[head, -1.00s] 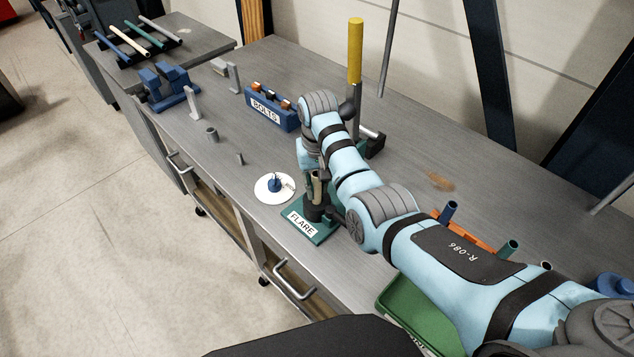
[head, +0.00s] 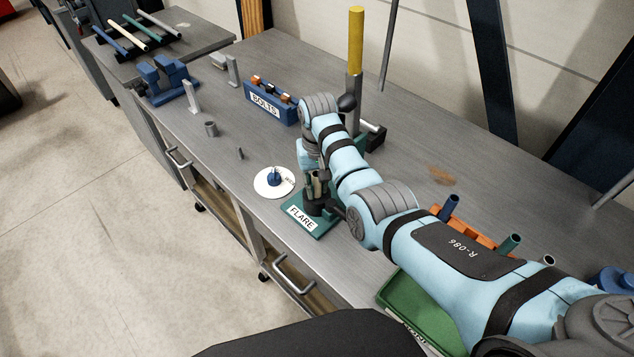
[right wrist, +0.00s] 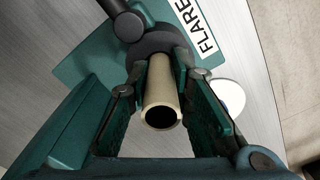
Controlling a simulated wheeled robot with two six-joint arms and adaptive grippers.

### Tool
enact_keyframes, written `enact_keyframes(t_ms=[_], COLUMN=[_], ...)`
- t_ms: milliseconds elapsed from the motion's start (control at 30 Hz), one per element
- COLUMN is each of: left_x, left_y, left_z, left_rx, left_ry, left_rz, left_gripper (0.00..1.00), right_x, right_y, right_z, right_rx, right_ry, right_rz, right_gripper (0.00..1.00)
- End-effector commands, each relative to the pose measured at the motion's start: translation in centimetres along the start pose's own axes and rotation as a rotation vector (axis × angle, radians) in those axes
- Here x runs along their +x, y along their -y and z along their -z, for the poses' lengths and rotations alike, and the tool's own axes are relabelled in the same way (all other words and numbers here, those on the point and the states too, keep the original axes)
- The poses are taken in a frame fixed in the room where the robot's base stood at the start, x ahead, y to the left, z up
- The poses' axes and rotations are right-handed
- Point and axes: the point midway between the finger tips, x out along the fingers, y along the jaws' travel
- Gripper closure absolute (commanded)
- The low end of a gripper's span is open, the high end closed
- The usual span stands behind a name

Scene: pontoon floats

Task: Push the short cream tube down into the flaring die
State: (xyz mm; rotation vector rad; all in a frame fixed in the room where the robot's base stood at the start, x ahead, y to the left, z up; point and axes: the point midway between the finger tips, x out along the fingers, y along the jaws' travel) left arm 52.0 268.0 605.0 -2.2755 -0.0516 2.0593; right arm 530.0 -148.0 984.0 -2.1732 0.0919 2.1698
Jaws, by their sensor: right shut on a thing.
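The short cream tube (right wrist: 161,94) stands between the fingers of my right gripper (right wrist: 163,100), its open end toward the wrist camera. My right gripper is shut on the tube. The tube's far end meets the dark round flaring die (right wrist: 152,48), on a green base (right wrist: 84,55) labelled FLARE. How deep it sits in the die is hidden. In the head view my right gripper (head: 316,184) is over the die, and only a sliver of the tube (head: 318,180) shows. The green base (head: 298,226) is near the bench's front edge. My left gripper is not in view.
A white disc (head: 262,187) with a blue knob lies left of the die. A blue BOLTS box (head: 264,112) and a tool with a yellow handle (head: 356,42) stand behind. An orange rack with tubes (head: 478,232) and a green tray (head: 418,311) are to the right.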

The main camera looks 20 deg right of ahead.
Motion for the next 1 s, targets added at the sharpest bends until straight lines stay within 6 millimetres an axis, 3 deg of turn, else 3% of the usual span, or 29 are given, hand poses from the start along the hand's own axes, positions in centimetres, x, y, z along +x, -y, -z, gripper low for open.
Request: enact_keyframes(t_ms=[233, 267, 400, 733, 1000], left_x=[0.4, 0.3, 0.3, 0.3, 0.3], left_y=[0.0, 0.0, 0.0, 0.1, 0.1], left_z=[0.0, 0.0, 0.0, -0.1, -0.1], left_rx=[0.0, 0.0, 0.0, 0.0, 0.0], left_ry=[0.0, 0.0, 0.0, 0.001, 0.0], left_rz=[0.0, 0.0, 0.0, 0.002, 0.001], left_gripper=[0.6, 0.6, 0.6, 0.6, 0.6], right_x=[0.7, 0.6, 0.6, 0.0, -5.5], right_y=[0.0, 0.0, 0.0, 0.0, 0.0], right_z=[0.0, 0.0, 0.0, 0.0, 0.1], right_rx=[0.0, 0.0, 0.0, 0.0, 0.0], right_ry=[0.0, 0.0, 0.0, -0.001, -0.004], right_rz=[0.0, 0.0, 0.0, 0.0, 0.001], right_gripper=[1.0, 0.76, 0.57, 0.57, 0.57])
